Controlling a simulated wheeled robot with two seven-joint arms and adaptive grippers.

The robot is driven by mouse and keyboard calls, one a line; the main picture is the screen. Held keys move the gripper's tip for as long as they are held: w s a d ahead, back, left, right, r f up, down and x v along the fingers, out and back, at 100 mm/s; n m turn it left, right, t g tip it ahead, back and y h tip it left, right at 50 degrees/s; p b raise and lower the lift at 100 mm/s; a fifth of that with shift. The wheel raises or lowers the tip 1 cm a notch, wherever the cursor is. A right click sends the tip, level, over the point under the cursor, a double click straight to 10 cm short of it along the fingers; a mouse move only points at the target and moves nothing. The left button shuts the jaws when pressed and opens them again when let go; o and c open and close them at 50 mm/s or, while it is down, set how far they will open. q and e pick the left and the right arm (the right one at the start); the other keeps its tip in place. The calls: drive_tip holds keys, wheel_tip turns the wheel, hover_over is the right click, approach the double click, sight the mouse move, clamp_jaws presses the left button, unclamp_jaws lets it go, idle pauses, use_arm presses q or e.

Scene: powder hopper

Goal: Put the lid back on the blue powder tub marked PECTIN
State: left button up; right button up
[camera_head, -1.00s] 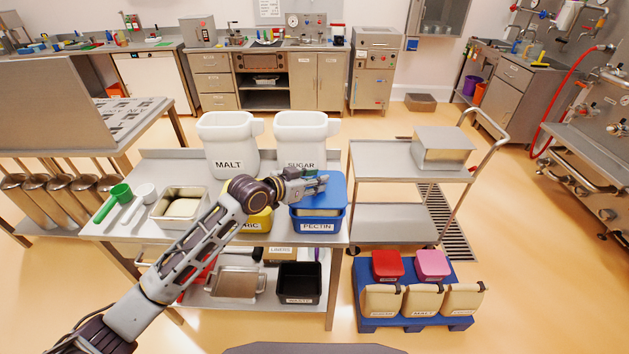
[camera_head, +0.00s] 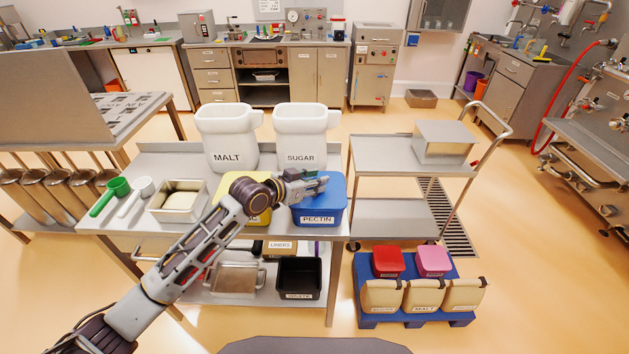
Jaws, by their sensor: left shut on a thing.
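The blue PECTIN tub (camera_head: 318,218) stands at the front right of the steel table, its label facing me. The blue lid (camera_head: 335,188) lies across the tub's top, and I see no gap between the lid and the rim at the front. My left gripper (camera_head: 318,183) reaches in from the left over the lid and is shut on it near its middle. The fingers hide the part of the lid that they hold. My right gripper is not in view.
A yellow tub (camera_head: 258,216) stands just left, partly behind my left arm. White MALT (camera_head: 227,140) and SUGAR (camera_head: 300,138) jugs stand behind. A steel pan (camera_head: 160,212), a green scoop (camera_head: 108,197) and a white scoop lie left. A steel cart (camera_head: 385,160) stands right.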

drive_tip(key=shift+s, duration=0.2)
use_arm(q)
drive_tip(key=o, duration=0.8)
drive_tip(key=shift+c, duration=0.2)
drive_tip(key=o, duration=0.3)
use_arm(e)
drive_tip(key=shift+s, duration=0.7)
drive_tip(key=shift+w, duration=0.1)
use_arm(q)
drive_tip(key=shift+v, duration=6.05)
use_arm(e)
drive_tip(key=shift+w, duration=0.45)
